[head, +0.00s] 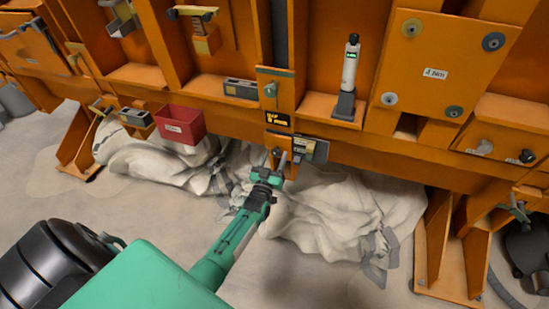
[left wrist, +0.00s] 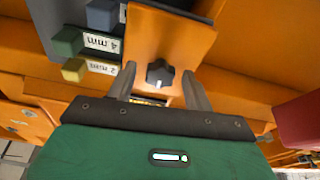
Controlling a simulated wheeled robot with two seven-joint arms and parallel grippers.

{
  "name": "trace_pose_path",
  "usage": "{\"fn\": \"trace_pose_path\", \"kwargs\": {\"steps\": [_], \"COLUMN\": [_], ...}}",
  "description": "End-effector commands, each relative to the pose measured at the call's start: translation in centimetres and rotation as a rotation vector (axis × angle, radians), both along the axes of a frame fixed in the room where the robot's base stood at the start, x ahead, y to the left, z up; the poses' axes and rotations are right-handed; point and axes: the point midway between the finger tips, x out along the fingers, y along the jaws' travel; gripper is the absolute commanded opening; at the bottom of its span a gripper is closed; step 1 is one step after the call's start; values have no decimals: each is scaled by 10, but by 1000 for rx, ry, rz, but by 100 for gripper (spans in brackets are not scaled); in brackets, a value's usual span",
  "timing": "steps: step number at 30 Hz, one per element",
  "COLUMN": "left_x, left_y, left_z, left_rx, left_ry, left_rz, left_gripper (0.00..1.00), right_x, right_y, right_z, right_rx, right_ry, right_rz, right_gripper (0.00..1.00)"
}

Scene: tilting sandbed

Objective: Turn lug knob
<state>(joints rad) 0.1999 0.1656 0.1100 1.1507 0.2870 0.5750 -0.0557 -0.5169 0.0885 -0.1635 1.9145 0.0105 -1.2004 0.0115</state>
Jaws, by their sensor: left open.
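The lug knob (left wrist: 160,73) is a small dark knob with lobes on an orange bracket (left wrist: 168,38) in the left wrist view. My left gripper (left wrist: 160,88) is open, with one grey finger on each side of the knob in that picture. A gap shows between the knob and each finger, and nothing is held. In the head view my left gripper (head: 280,160) reaches up to the lower part of the bracket, below a black and yellow label (head: 278,120). The knob is hard to make out there, close to the fingertips. My right gripper is not in view.
Blocks marked in mm (left wrist: 72,42) sit beside the bracket. A red bin (head: 180,124) hangs left of my gripper in the head view. A grey knob (head: 270,90) sits above the label. White draped cloth (head: 335,205) lies below the orange frame (head: 225,120).

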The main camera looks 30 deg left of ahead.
Motion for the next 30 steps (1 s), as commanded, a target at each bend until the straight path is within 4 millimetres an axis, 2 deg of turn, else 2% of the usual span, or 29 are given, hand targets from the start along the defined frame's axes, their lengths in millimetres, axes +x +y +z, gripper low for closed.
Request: {"fn": "trace_pose_path", "kwargs": {"steps": [5, 18, 24, 30], "left_x": [-21, -103, -120, -122], "left_y": [-6, -27, -32, -32], "left_z": [-10, -43, -49, -50], "left_rx": [-1, -2, 0, 0], "left_ry": [3, 5, 3, 2], "left_rz": [0, -1, -1, -1], "left_gripper": [52, 52, 52, 52], "right_x": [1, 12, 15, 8], "right_y": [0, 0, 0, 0], "right_z": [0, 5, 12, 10], "right_rx": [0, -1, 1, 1], "right_ry": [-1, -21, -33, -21], "right_rz": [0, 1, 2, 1], "right_gripper": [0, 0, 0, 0]}}
